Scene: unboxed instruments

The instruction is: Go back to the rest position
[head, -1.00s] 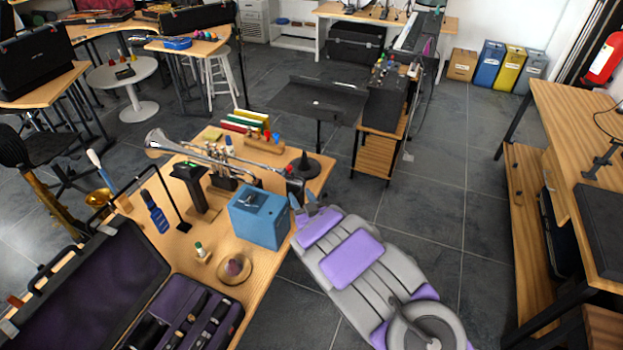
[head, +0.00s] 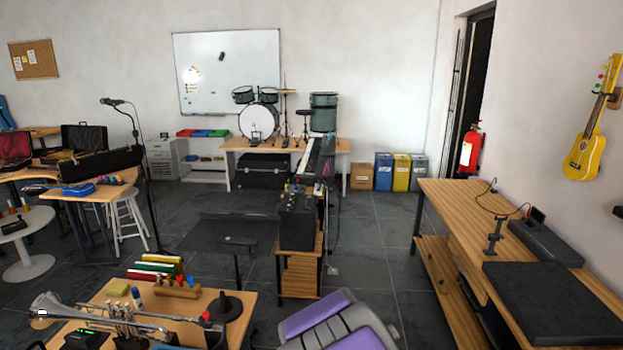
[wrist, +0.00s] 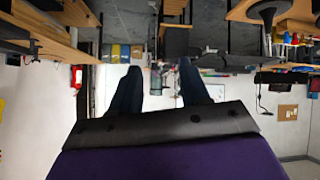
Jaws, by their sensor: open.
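My gripper (wrist: 158,70) is open, its two dark fingers spread apart with nothing between them in the wrist view. That view shows the room upside down. In the head view only the purple and grey upper part of my arm shows at the bottom middle, close to the right end of the instrument table (head: 238,318); the fingers are not in that view. A silver trumpet (head: 130,320) lies on a stand on the table at the lower left, left of my arm.
A wooden bench (head: 450,225) is at the right. A black amplifier (head: 297,220) sits on a wooden stand ahead. Grey floor (head: 365,270) is clear between stand and bench.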

